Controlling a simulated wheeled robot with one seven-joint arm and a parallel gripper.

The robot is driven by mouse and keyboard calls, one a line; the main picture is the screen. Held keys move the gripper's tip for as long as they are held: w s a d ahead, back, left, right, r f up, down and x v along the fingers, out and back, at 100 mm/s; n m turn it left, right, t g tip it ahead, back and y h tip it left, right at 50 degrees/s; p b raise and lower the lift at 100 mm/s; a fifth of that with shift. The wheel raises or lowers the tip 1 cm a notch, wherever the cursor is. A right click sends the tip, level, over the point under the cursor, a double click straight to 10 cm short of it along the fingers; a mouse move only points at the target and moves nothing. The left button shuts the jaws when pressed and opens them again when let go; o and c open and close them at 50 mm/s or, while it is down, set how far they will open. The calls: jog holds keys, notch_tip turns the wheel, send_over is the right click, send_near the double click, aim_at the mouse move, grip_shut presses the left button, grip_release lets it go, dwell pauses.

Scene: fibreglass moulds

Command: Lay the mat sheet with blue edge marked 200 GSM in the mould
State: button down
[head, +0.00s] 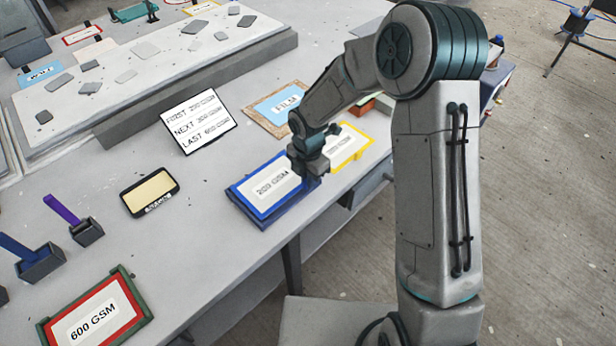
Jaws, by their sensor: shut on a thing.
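The mat sheet with blue edge marked 200 GSM (262,193) lies at a blue holder (266,222) near the table's front edge, in the middle of the head view. My gripper (312,172) is at the sheet's right side, shut on its edge. The fingertips are small and partly hidden by the gripper body. I cannot tell whether the sheet is lifted off the holder. A black-rimmed shallow tray with a cream inside (149,191), which may be the mould, lies to the left; its small label is unreadable.
A card (196,121) lists FIRST 200, NEXT 300, LAST 600 GSM. A yellow-edged sheet (349,147) lies right of my gripper, a red-edged 600 GSM sheet (95,318) at front left. A wooden frame with a light blue panel (278,106) lies behind. Tool holders (88,233) stand left.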

jog(key=shift+f, duration=0.15)
jog(key=shift+f+b, duration=0.55)
jog(key=shift+f, duration=0.05)
dwell(0.6)
jog(key=c, duration=1.4)
grip_release()
notch_tip(320, 180, up, 14)
jog(key=shift+b, duration=0.35)
jog(key=shift+f, duration=0.1)
